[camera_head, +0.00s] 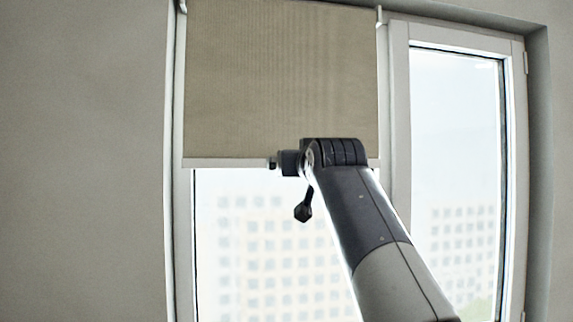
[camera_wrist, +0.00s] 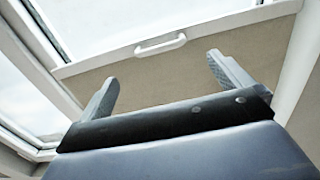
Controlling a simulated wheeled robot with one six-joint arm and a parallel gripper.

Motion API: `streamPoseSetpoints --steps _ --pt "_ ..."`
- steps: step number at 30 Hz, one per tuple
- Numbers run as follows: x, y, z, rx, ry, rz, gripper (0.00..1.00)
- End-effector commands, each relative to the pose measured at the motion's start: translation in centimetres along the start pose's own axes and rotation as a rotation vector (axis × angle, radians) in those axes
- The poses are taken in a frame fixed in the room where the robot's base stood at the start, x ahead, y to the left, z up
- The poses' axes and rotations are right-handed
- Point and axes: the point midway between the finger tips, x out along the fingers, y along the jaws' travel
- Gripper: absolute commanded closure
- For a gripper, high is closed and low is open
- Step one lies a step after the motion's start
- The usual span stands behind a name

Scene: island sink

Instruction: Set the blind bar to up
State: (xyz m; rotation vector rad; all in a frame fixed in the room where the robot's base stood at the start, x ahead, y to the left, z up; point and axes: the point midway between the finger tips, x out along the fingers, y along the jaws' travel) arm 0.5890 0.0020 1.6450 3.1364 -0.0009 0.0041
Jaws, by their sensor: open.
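The beige roller blind (camera_head: 275,80) covers the upper part of the left window pane in the head view. Its pale blind bar (camera_head: 228,163) runs along the lower edge, about level across the window. In the wrist view the bar (camera_wrist: 225,33) crosses the upper part of the picture and carries a white handle (camera_wrist: 160,45). My gripper (camera_wrist: 162,70) is open, with its two fingers spread apart and nothing between them. The handle appears beyond the fingertips, between them sideways. In the head view my arm hides the bar's right part and the handle.
A second window pane (camera_head: 455,170) in a white frame stands on the right. The left pane is bare glass (camera_head: 255,240) below the bar. Grey wall (camera_head: 80,160) fills the left side. No loose objects show near my gripper.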

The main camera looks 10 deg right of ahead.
Motion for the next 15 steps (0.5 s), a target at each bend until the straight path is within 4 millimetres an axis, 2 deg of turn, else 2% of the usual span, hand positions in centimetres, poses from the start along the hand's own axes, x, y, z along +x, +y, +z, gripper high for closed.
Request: streamPoseSetpoints --steps 9,15 --pt "5.6 0.0 -0.3 0.004 -0.005 0.0 0.0" --pt "8.4 0.0 -0.2 0.005 -0.003 0.0 0.0"
